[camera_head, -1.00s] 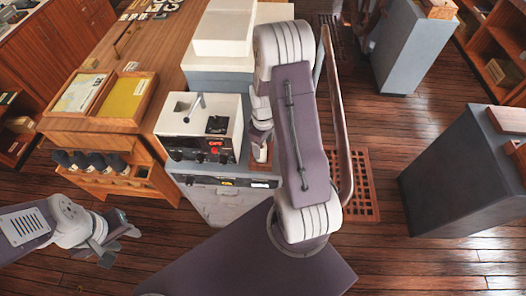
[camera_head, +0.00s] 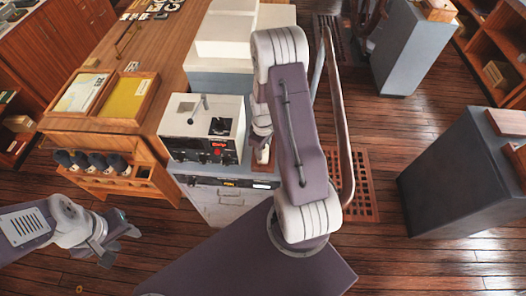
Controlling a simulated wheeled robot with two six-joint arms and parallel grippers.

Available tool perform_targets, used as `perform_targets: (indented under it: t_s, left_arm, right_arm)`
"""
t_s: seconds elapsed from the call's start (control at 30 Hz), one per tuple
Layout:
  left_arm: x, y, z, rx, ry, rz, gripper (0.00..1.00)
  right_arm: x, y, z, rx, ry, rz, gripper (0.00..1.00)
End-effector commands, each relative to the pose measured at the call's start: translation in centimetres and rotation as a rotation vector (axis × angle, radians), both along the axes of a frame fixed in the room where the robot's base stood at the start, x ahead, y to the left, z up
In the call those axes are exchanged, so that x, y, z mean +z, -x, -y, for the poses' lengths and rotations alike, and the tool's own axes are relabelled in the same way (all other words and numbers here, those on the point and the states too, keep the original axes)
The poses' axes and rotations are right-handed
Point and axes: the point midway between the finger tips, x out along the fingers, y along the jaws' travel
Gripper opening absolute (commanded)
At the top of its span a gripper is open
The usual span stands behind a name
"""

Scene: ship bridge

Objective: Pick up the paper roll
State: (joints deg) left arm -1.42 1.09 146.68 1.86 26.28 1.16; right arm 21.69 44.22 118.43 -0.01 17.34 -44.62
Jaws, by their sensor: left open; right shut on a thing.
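My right gripper (camera_head: 262,146) points down beside the right side of the white instrument box (camera_head: 205,108), partly hidden behind my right arm. It is shut on a small pale thing (camera_head: 262,155), which looks like the paper roll; little of it shows. The box has an open dark recess (camera_head: 220,126) in its top, a lever, and a front panel with red lit digits. My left gripper (camera_head: 121,247) is open and empty, low at the left over the floor, well away from the box.
A wooden desk (camera_head: 155,60) carries a tray with yellow paper (camera_head: 126,98) and another tray with a sheet. A curved handrail (camera_head: 340,130) stands right of my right arm. A grey pedestal (camera_head: 465,180) stands farther right.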

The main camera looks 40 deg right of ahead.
Motion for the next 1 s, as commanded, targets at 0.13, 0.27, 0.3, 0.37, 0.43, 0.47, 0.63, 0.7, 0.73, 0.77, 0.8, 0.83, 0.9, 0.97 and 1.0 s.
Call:
perform_targets:
  t_s: [0.13, 0.27, 0.3, 0.37, 0.43, 0.47, 0.63, 0.7, 0.73, 0.77, 0.8, 0.83, 0.9, 0.97, 1.0]
  left_arm:
    - [-0.9, 0.0, 0.0, 0.000, 0.000, 0.000, 0.41]
    - [-1.9, 0.0, 0.0, 0.000, 0.000, 0.000, 0.41]
    - [-2.2, 0.0, 0.0, 0.000, 0.000, 0.000, 0.41]
    - [-2.7, 0.0, 0.0, 0.000, 0.000, 0.000, 0.41]
    - [-3.2, 0.0, 0.0, 0.000, 0.000, 0.000, 0.41]
    - [-3.4, 0.0, 0.0, 0.000, 0.000, 0.000, 0.41]
    - [-4.1, 0.0, 0.0, 0.000, 0.000, 0.000, 0.41]
    - [-4.2, 0.0, 0.0, 0.000, 0.000, 0.000, 0.41]
    - [-4.2, 0.0, 0.0, 0.000, 0.000, 0.000, 0.41]
    - [-4.2, 0.0, 0.0, 0.000, 0.000, 0.000, 0.41]
    - [-4.3, 0.0, 0.0, 0.000, 0.000, 0.000, 0.41]
    - [-4.3, 0.0, 0.0, 0.000, 0.000, 0.000, 0.41]
    - [-4.3, 0.0, 0.0, 0.000, 0.000, 0.000, 0.41]
    - [-4.3, 0.0, 0.0, 0.000, 0.000, 0.000, 0.41]
    - [-4.3, 0.0, 0.0, 0.000, 0.000, 0.000, 0.41]
  right_arm:
    - [1.4, -0.1, 0.1, 0.000, 0.002, 0.005, 0.00]
    - [3.7, -0.1, 0.1, 0.000, 0.003, 0.008, 0.00]
    - [4.1, 0.9, -0.2, -0.001, 0.002, 0.004, 0.00]
    - [4.8, 2.2, -0.5, -0.001, 0.002, 0.004, 0.00]
    - [5.8, 3.8, -0.9, 0.000, 0.002, 0.005, 0.00]
    - [6.2, 4.6, -1.2, 0.000, 0.002, 0.005, 0.00]
    - [8.7, 8.3, -2.1, -0.001, 0.002, 0.005, 0.00]
    - [9.4, 9.4, -2.4, -0.001, 0.002, 0.004, 0.00]
    - [9.7, 9.8, -2.5, -0.001, 0.002, 0.004, 0.00]
    - [9.9, 10.1, -2.5, -0.001, 0.002, 0.004, 0.00]
    - [10.2, 10.5, -2.6, -0.002, 0.001, 0.003, 0.00]
    - [10.3, 10.7, -2.7, -0.002, 0.001, 0.001, 0.00]
    - [10.5, 11.1, -2.8, -0.001, 0.001, 0.002, 0.00]
    - [10.6, 11.3, -2.8, 0.000, 0.001, 0.001, 0.00]
    - [10.7, 11.3, -2.9, 0.000, 0.001, 0.000, 0.00]
